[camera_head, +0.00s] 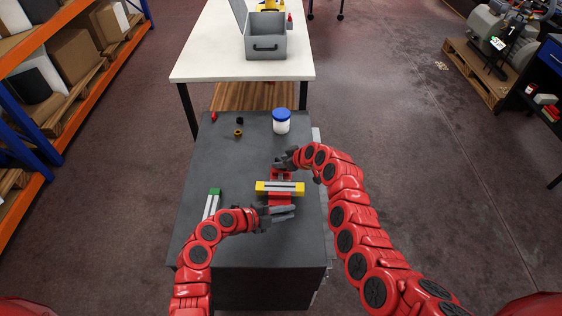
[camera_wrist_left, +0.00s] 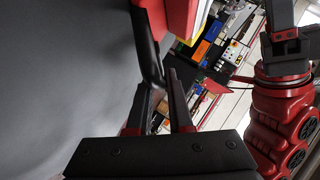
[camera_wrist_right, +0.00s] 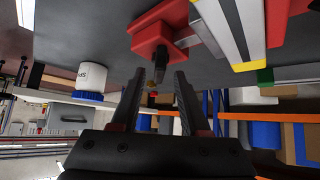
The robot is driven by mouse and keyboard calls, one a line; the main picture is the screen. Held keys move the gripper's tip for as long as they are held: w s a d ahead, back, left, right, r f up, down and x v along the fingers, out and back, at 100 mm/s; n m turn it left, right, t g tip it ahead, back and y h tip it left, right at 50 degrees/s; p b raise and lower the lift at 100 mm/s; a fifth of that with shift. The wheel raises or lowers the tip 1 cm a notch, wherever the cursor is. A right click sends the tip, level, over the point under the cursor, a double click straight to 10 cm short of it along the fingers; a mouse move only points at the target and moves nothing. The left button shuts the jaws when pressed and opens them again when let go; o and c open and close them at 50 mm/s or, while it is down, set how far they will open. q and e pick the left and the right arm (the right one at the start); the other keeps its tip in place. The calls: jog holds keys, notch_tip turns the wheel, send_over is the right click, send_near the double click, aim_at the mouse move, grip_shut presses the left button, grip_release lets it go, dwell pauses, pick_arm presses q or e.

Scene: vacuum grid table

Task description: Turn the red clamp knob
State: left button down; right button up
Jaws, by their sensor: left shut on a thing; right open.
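The red clamp (camera_head: 281,175) is on the dark table, with red parts on both sides of a yellow and grey bar (camera_head: 262,188). My left gripper (camera_head: 292,212) is on the near side, shut on a dark bar (camera_wrist_left: 146,40) beside the clamp's red body (camera_wrist_left: 180,14). My right gripper (camera_head: 279,161) is on the far side, open. In the right wrist view a dark knob-like spindle (camera_wrist_right: 160,62) sticks out of the clamp's red block (camera_wrist_right: 158,28), its end between the spread fingertips (camera_wrist_right: 161,80). I cannot see a separate red knob.
A white jar with a blue lid (camera_head: 281,122) stands behind my right gripper. Small black and brass parts (camera_head: 239,132) lie at the far left. A green and grey piece (camera_head: 212,200) lies beside my left arm. A white table (camera_head: 215,55) with a grey box stands beyond.

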jog(key=shift+w+a+f, duration=0.2)
jog(key=shift+w+f, duration=0.05)
jog(key=shift+f, duration=0.2)
jog(key=shift+c, duration=0.2)
grip_shut()
